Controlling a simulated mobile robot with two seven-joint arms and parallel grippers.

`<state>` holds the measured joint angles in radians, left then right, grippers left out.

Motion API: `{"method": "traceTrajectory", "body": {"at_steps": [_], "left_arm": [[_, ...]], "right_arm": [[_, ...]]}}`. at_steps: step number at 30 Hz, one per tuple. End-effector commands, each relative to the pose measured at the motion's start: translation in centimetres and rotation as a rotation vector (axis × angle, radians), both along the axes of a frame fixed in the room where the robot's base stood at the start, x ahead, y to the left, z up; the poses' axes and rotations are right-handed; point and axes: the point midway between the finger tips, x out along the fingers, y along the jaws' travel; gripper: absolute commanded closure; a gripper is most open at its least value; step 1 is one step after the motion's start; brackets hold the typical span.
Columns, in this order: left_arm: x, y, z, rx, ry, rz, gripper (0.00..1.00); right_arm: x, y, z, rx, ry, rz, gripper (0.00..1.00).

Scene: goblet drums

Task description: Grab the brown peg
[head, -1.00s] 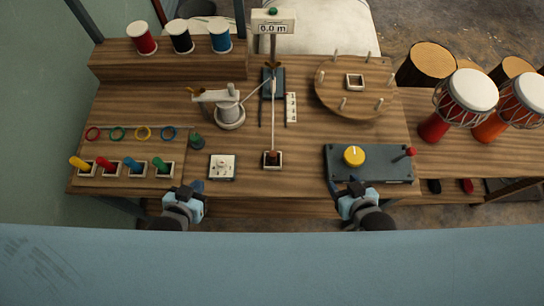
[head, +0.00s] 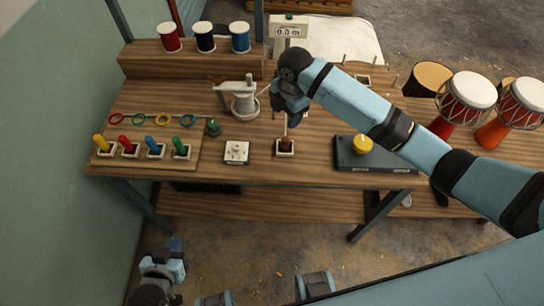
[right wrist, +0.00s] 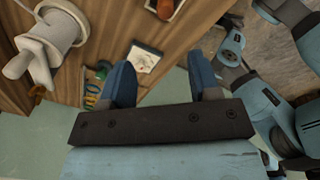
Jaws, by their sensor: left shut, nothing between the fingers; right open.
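The brown peg (head: 285,144) stands in a small white-edged square socket (head: 277,154) on the workbench, with a thin pale cord or rod rising from it. It also shows at the top edge of the right wrist view (right wrist: 165,8), partly cut off. My right gripper (head: 293,119) is above the bench, just above and behind the peg in the head view, apart from it. In the right wrist view its two blue fingers (right wrist: 162,72) are spread with nothing between them. My left gripper (head: 175,245) is low at the left, off the bench front, shut and empty.
Coloured pegs (head: 129,149) stand in sockets at the left, with rings (head: 139,119) behind them. A white winch (head: 243,103) stands behind the white plate (head: 236,151). A dark box with a yellow knob (head: 363,144) is at the right, partly under my right arm. Drums (head: 467,92) stand further right.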

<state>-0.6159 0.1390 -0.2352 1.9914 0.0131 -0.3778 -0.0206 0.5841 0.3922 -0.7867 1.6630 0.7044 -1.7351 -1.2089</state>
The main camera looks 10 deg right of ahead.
Motion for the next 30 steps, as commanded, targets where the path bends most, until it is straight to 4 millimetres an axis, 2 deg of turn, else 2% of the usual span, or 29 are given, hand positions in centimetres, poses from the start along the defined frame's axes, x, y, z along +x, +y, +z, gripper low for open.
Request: {"method": "traceTrajectory", "body": {"at_steps": [3,7,18,26,30], "left_arm": [[0.0,0.0,-0.2,0.001,-0.001,-0.001,1.00],[0.1,0.0,0.0,0.000,-0.004,0.000,1.00],[0.3,0.0,0.5,-0.001,-0.010,-0.001,1.00],[0.2,0.0,0.4,0.000,-0.004,0.000,1.00],[0.1,0.0,0.7,0.001,0.000,-0.001,1.00]], "right_arm": [[0.8,-1.0,1.3,-0.053,0.026,0.062,0.43],[0.8,-1.3,0.8,-0.069,0.041,0.081,0.43],[0.8,-1.2,-5.8,-0.066,0.039,0.080,0.43],[0.6,-1.2,-7.8,-0.066,0.038,0.079,0.43],[0.3,-1.1,-9.9,-0.066,0.038,0.079,0.43]]}}
